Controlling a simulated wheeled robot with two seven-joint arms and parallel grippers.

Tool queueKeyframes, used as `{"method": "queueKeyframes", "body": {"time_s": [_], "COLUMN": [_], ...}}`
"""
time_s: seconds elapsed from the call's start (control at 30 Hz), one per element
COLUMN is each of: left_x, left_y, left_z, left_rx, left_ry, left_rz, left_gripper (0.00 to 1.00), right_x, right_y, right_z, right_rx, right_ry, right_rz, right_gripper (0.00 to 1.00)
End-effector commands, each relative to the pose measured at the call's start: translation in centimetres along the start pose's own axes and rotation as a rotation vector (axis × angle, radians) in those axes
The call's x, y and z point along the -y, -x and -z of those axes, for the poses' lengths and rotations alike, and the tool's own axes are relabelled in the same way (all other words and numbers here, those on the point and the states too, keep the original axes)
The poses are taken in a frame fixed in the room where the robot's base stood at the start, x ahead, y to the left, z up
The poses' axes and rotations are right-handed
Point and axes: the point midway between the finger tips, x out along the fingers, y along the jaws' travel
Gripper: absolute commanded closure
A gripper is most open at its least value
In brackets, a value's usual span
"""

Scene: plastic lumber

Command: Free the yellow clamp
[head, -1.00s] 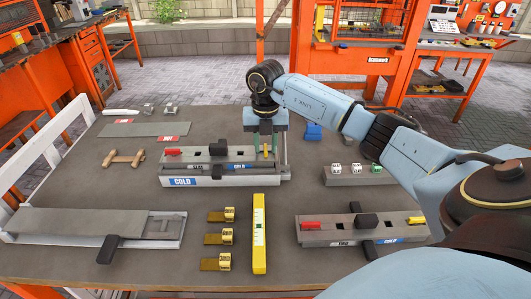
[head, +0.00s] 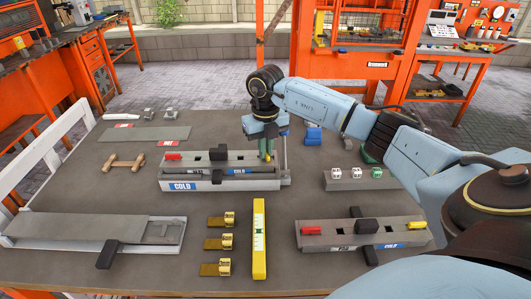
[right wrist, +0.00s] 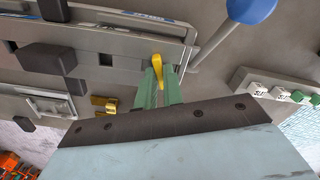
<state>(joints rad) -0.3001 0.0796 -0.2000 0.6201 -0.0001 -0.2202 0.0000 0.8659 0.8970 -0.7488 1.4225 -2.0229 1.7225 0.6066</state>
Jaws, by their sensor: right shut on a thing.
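The yellow clamp (right wrist: 156,66) is a small lever at the right end of the rear grey fixture (head: 205,165), which carries a blue COLD label. Only a small part of the yellow clamp (head: 269,155) shows in the head view. My right gripper (head: 266,145) reaches down over that end. In the right wrist view its green fingers (right wrist: 159,82) are closed around the yellow lever. A red clamp (head: 173,156) sits at the left end of the same fixture, with a black block (head: 218,153) between them. My left gripper is out of view.
A second grey fixture (head: 320,236) with red and yellow clamps stands front right. A yellow level (head: 259,240) and several brass pieces (head: 219,242) lie at front centre. White and green cubes (head: 355,173) sit on a grey block. A blue object (head: 314,134) stands right of the gripper.

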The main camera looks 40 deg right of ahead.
Motion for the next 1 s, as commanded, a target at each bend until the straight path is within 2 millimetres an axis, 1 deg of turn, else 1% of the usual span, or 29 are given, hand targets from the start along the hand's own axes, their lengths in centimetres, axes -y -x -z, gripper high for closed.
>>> {"method": "queueKeyframes", "body": {"time_s": [0.33, 0.43, 0.6, 0.7, 1.0], "left_x": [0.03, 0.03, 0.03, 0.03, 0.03], "left_y": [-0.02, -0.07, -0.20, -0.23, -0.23], "left_z": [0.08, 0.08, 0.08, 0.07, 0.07], "left_rx": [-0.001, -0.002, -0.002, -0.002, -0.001], "left_ry": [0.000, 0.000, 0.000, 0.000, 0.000], "left_rz": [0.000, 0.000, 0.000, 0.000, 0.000], "left_gripper": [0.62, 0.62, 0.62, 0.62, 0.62], "right_x": [0.03, 0.09, 0.06, 0.03, 0.01], "right_y": [0.00, 0.02, 0.00, 0.01, 0.00], "right_z": [0.00, -0.02, -0.01, -0.01, 0.01], "right_rx": [0.000, 0.001, 0.001, 0.001, 0.000], "right_ry": [0.037, 0.130, 0.342, 0.416, 0.440], "right_rz": [0.001, 0.003, 0.002, 0.001, 0.001], "right_gripper": [1.00, 1.00, 1.00, 1.00, 1.00]}}
